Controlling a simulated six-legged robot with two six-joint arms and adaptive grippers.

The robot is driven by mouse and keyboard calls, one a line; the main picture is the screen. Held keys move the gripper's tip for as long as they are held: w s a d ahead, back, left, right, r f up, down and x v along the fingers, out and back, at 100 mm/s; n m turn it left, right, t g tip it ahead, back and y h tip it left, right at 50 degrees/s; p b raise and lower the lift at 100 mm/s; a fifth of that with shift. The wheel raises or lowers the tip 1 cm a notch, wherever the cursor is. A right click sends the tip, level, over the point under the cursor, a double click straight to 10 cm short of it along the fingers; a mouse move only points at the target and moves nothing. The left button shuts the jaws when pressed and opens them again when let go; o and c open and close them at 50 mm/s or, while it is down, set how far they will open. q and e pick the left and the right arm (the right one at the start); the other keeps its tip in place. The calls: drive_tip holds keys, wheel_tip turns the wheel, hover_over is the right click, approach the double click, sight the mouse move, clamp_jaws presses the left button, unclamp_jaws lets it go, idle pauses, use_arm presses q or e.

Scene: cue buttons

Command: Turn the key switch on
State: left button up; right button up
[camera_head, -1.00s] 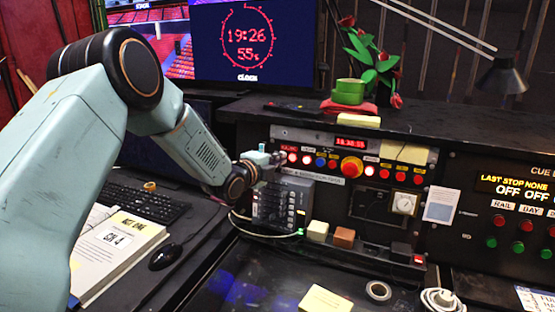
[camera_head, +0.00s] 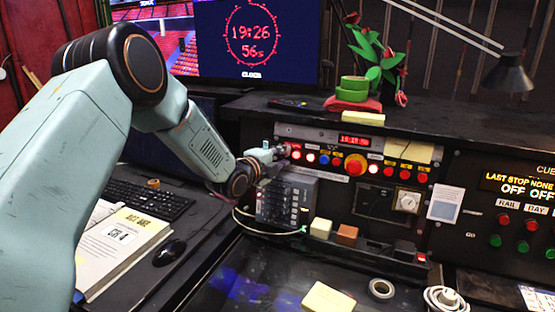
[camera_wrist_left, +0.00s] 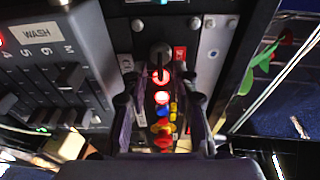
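A dark upright knob (camera_wrist_left: 160,55), which looks like the key switch, sits at the end of the control panel's row of lit buttons in the left wrist view. A red label is beside it. In the head view the gripper hides this spot, and the knob's turned position is hard to read. My left gripper (camera_head: 283,152) is at the panel's left end, close to the face. In the left wrist view its two dark fingers (camera_wrist_left: 161,102) are apart, one on each side of the button row, with nothing held between them. My right gripper is out of view.
Red, white and blue buttons and a large red-orange button (camera_head: 355,165) run right of the gripper. A grey fader box (camera_head: 285,200) stands just below it. A white dial (camera_head: 408,201) is further right. Green tape (camera_head: 352,89) and a red-flowered plant (camera_head: 377,65) sit on the ledge above.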

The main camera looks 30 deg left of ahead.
use_arm(q)
drive_tip(key=s+r, duration=0.2)
drive_tip(key=s, duration=0.9)
drive_tip(key=shift+s+a, duration=0.4)
drive_tip(key=shift+a, duration=0.05)
